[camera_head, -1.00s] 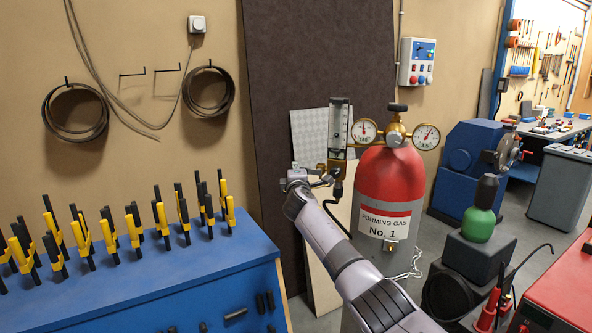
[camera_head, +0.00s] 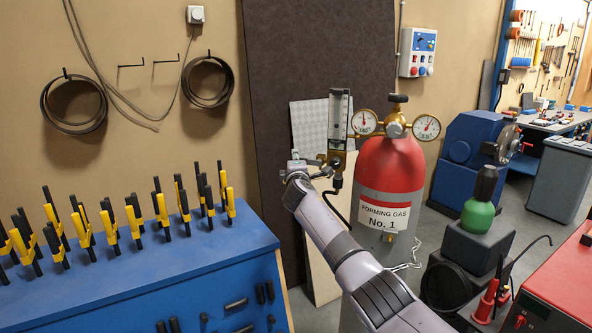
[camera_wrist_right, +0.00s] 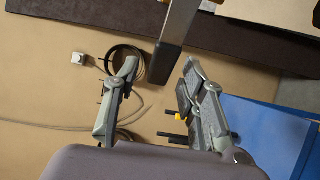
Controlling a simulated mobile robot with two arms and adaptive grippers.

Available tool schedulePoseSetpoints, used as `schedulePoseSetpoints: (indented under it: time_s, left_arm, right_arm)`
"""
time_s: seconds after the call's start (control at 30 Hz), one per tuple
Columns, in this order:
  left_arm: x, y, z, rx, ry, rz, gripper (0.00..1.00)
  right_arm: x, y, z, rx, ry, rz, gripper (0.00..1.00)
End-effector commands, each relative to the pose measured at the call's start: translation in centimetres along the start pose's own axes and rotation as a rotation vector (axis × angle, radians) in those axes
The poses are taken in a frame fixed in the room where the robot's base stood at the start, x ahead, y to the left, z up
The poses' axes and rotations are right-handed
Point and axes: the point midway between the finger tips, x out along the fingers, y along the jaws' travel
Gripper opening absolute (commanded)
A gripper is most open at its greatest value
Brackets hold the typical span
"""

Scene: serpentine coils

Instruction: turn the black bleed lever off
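The red cylinder (camera_head: 392,168), labelled "FORMING GAS No. 1", stands right of centre with a brass regulator (camera_head: 396,128), two round gauges and a black top knob (camera_head: 398,98). An upright flowmeter (camera_head: 338,120) stands on its left, with a small black part (camera_head: 337,183) and a black hose below it. I cannot tell for sure which part is the black bleed lever. My right gripper (camera_head: 298,170) is beside the flowmeter's lower left end. In the right wrist view its fingers (camera_wrist_right: 160,100) are apart, with a blurred close bar (camera_wrist_right: 175,35) beyond them. My left gripper is not in view.
A blue bench (camera_head: 160,280) with several black-and-yellow clamps stands at left. A dark panel (camera_head: 300,60) and a pale board lean on the wall behind the flowmeter. A green bottle (camera_head: 478,215) on a black box and a red case (camera_head: 560,290) stand at right.

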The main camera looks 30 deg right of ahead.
Motion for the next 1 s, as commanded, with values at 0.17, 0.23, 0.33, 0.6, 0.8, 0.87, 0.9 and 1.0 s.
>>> schedulePoseSetpoints:
  time_s: [0.17, 0.23, 0.33, 0.6, 0.8, 0.87, 0.9, 1.0]
  left_arm:
    - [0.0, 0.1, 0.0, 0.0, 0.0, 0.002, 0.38]
    - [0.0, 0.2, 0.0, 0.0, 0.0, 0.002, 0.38]
    - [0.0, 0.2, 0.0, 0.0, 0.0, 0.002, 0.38]
    - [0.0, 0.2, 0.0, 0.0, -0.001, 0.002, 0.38]
    - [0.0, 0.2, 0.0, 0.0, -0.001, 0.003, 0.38]
    - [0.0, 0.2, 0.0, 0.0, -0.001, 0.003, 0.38]
    - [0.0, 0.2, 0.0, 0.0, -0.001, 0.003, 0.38]
    - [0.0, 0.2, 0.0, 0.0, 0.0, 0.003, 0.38]
  right_arm:
    - [-1.2, -0.1, 0.0, 0.001, 0.0, 0.003, 0.38]
    - [-1.9, -0.1, 0.0, 0.001, 0.0, 0.002, 0.38]
    - [-3.1, -0.1, 0.0, -0.001, 0.003, 0.001, 0.38]
    - [-6.9, -0.1, 0.0, -0.001, 0.002, 0.0, 0.38]
    - [-9.7, -0.1, 0.0, -0.001, 0.002, 0.0, 0.38]
    - [-10.4, -0.1, 0.0, -0.002, 0.001, -0.001, 0.38]
    - [-10.8, -0.1, 0.0, -0.002, 0.002, -0.001, 0.38]
    - [-11.4, -0.1, 0.0, -0.002, 0.001, -0.002, 0.38]
